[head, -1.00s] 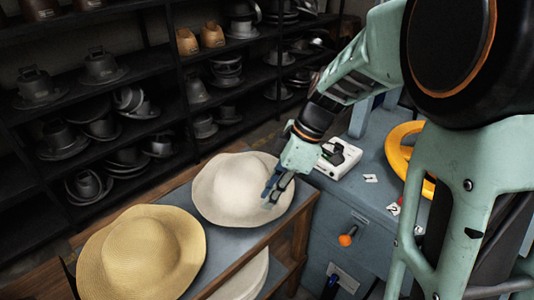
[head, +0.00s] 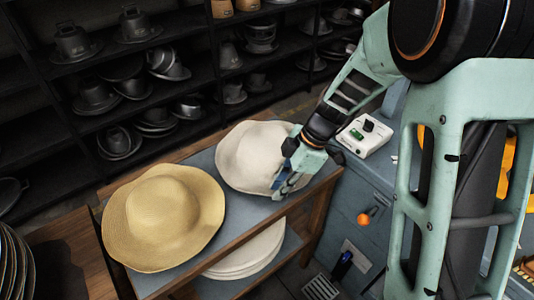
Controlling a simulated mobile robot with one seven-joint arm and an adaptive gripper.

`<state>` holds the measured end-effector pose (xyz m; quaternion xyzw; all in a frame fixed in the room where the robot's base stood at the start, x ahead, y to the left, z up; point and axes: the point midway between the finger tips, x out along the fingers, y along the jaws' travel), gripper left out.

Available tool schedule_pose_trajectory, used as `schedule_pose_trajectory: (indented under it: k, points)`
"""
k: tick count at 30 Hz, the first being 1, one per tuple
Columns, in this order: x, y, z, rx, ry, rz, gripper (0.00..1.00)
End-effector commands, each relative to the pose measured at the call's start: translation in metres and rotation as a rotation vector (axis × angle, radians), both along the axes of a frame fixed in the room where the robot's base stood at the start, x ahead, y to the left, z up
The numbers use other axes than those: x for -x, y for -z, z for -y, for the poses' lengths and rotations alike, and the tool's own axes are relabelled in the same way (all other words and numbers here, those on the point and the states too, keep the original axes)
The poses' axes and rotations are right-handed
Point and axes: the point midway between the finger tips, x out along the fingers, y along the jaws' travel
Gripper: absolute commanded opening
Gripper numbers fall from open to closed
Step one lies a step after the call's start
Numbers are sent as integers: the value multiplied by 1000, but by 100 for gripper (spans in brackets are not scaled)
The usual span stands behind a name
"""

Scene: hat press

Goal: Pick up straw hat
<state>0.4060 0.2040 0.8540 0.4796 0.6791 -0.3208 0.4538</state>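The straw hat (head: 163,217) is tan with a wide wavy brim. It lies crown up on the left part of a wooden table with a grey top (head: 212,240). A cream white hat (head: 250,155) lies to its right, farther back on the same top. My gripper (head: 281,190) is over the right edge of the white hat's brim, to the right of the straw hat and clear of it. Its fingers look apart, with nothing visible between them. I cannot tell whether they touch the white brim.
Pale hats (head: 250,257) are stacked on the table's lower shelf. Dark shelves (head: 215,60) with metal hat forms stand behind. A blue-grey cabinet (head: 358,195) with a white control box (head: 366,137) and an orange knob (head: 364,219) is at right. Stacked rims show at far left.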

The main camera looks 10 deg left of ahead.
Motion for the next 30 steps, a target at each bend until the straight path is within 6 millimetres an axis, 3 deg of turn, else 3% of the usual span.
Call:
schedule_pose_trajectory:
  k: [4,11,16,30]
  points:
    - [2,13,-6,0,0,-1,16]
    - [2,14,-6,0,0,0,16]
    - [2,14,-6,0,0,0,0]
    - [2,12,-6,-1,0,1,0]
